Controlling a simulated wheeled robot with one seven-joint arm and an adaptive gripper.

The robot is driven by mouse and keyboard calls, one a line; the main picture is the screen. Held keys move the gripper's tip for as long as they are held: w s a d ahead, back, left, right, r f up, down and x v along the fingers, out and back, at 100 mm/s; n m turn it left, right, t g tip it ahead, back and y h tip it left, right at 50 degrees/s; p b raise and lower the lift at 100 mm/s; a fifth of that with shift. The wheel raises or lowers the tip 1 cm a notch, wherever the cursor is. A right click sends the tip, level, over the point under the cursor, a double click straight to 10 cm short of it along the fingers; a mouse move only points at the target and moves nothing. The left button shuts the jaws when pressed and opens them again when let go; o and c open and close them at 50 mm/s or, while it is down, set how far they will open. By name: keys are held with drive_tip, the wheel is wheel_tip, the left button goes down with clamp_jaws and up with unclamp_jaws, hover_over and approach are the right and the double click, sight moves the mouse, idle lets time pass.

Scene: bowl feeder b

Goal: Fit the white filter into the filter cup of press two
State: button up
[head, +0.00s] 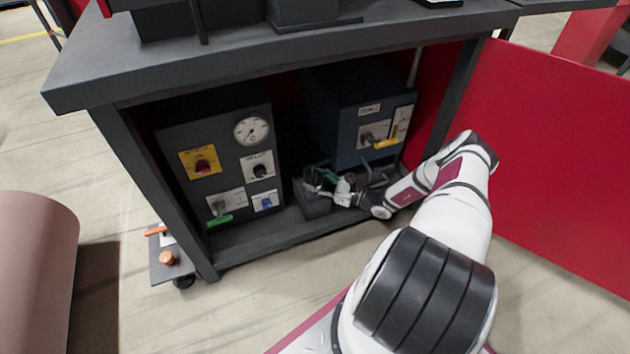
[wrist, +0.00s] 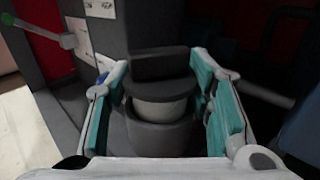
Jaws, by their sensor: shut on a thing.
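In the wrist view, the filter (wrist: 162,109) shows a pale whitish body under a wide dark top disc. My gripper (wrist: 160,82) has its teal-lined fingers on either side of that disc and is shut on the filter. The filter's lower part is hidden inside or behind the rim of a dark round cup (wrist: 165,139); I cannot tell how deep it sits. In the head view, my gripper (head: 322,182) is low inside the bench, above a dark block (head: 313,206). The filter cannot be made out there.
A grey control box (head: 230,185) with a gauge and switches stands left of my gripper. A blue-grey box (head: 345,125) stands behind and to the right. The bench top (head: 300,55) overhangs, and a red panel (head: 550,160) bounds the right side.

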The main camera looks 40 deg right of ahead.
sight(315, 175)
drive_tip(key=shift+r, duration=0.15)
drive_tip(key=shift+r+p, duration=1.35)
drive_tip(key=shift+r, duration=0.3)
wheel_tip(315, 175, up, 6)
drive_tip(key=shift+f+p, duration=0.15)
drive_tip(key=shift+p, duration=0.8)
drive_tip(key=shift+f, duration=0.1)
drive_tip(key=shift+f+b, duration=2.35)
drive_tip(key=shift+f, duration=0.55)
